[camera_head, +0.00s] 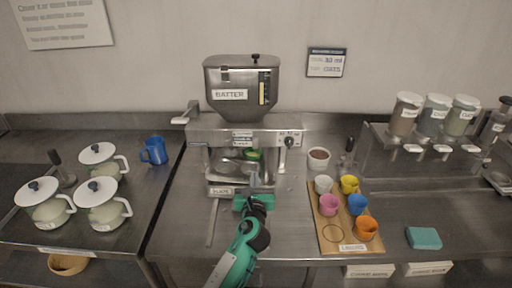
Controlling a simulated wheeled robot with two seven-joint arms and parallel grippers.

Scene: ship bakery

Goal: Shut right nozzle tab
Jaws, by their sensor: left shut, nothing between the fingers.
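The batter machine (243,133) stands at the middle back, under a steel hopper (240,80) labelled BATTER. In its opening a small green part (254,155) shows at the right, perhaps the right nozzle tab; its position is too small to tell. My left gripper (255,177) is shut and empty, in front of the opening and just below the green part. I cannot tell whether it touches anything. My left gripper and arm partly cover the machine's front. My right gripper is not in view.
A wooden board (330,233) with several coloured cups lies to the right of my arm. White-lidded pots (103,206) and a blue mug (154,151) are at left. A teal sponge (424,238) lies at right.

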